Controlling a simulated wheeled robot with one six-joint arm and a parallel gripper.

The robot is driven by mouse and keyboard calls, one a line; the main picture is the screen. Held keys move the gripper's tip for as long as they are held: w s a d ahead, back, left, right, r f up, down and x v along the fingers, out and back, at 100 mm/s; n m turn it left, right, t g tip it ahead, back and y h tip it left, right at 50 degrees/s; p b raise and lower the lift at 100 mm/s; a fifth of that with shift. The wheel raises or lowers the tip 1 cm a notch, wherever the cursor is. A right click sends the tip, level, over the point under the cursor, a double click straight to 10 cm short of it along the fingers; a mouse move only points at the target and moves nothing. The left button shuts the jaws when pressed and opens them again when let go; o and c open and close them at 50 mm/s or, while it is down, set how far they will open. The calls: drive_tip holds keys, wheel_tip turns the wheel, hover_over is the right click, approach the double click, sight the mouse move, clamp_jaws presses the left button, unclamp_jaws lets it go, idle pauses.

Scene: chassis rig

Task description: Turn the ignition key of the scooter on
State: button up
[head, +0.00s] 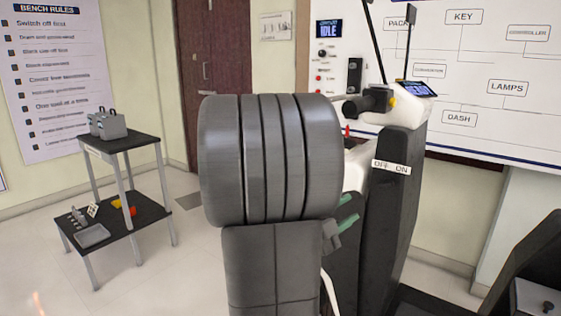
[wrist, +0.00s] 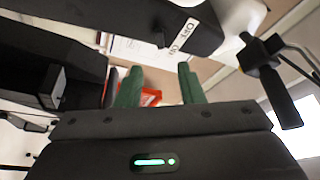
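The scooter's dark front column (head: 388,215) stands right of centre in the head view. It bears a white OFF/ON label (head: 391,167), which also shows in the wrist view (wrist: 183,35). A small dark stub (wrist: 160,41) sits beside the label in the wrist view; I cannot tell whether it is the ignition key. The key's position cannot be read. My gripper (head: 350,210) is beside the column, left of and below the label, partly hidden by my arm. In the wrist view, my gripper (wrist: 160,72) has its green fingers apart, with nothing visibly held between them.
The scooter's handlebar grip (head: 372,101) and dash display (head: 418,88) are above the label. A wall panel (head: 327,29) reads IDLE. A black two-shelf trolley (head: 130,141) stands at the left. Floor between trolley and my arm is clear. A dark seat-like part (head: 535,255) is lower right.

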drive_tip(key=x, duration=1.2)
drive_tip(key=shift+d+p, duration=0.2)
drive_tip(key=shift+p, duration=0.2)
drive_tip(key=n+t+p, duration=0.1)
drive_tip(key=n+p, duration=0.1)
drive_tip(key=n, duration=0.1)
drive_tip(key=shift+n+t+p, duration=0.3)
drive_tip(key=shift+n, duration=0.1)
drive_tip(key=y+b, duration=0.3)
approach(384, 186)
drive_tip(key=shift+s+f, duration=0.8)
drive_tip(key=shift+s, duration=0.9)
drive_tip(key=s+r+t+y+b, duration=0.1)
drive_tip(key=s+r+y, duration=0.1)
drive_tip(key=r+y, duration=0.1)
drive_tip(key=shift+s+n+t, duration=0.3)
drive_tip(key=shift+t, duration=0.1)
drive_tip(key=shift+a+f, duration=0.1)
